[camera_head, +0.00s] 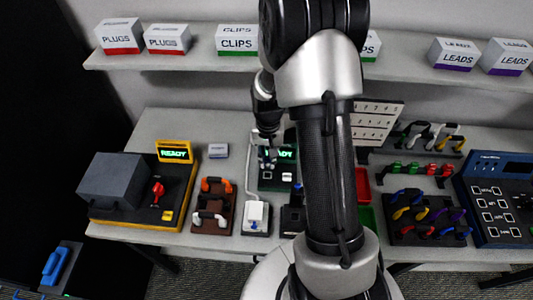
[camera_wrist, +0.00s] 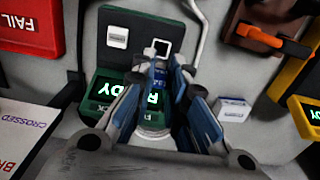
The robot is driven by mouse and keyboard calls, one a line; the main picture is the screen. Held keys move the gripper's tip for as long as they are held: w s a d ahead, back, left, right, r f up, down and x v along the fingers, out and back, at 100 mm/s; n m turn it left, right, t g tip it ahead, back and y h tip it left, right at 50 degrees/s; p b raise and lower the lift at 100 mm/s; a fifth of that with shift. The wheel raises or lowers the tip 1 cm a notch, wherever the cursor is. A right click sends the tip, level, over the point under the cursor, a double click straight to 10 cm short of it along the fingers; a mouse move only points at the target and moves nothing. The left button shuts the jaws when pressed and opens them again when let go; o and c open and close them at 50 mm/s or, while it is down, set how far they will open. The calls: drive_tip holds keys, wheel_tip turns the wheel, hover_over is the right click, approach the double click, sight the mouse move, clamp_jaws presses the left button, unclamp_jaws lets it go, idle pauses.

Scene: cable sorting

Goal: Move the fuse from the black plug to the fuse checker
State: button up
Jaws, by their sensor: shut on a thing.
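The fuse checker (camera_head: 277,180) is a dark green box with a lit READY screen, partly hidden behind my arm in the head view. In the wrist view the fuse checker (camera_wrist: 112,62) lies directly below my gripper, with a white label and a white-framed square on its face. My gripper (camera_wrist: 162,66) is shut on a small pale piece (camera_wrist: 150,52), apparently the fuse, close to the framed square. I cannot tell whether it touches the checker. In the head view my gripper (camera_head: 267,160) is over the checker. A black plug block (camera_head: 291,220) stands in front, half hidden by my arm.
A white plug (camera_head: 256,214) with a pale cable stands left of the black block. A brown rack (camera_head: 212,213) and a yellow-edged tester (camera_head: 150,200) are further left. Red (camera_head: 362,185) and green (camera_head: 367,217) trays sit right of my arm.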

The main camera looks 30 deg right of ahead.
sight(268, 166)
drive_tip(key=shift+f+b, duration=1.85)
drive_tip(key=shift+f, duration=0.75)
drive_tip(key=shift+f, duration=0.2)
drive_tip(key=shift+f+b, duration=0.25)
drive_tip(key=shift+b, duration=0.1)
drive_tip(key=shift+f+b, duration=0.35)
drive_tip(key=shift+f, duration=0.15)
idle(0.4)
drive_tip(key=o, duration=0.8)
drive_tip(key=shift+o, duration=0.6)
drive_tip(key=o, duration=0.4)
drive_tip(key=shift+o, duration=0.2)
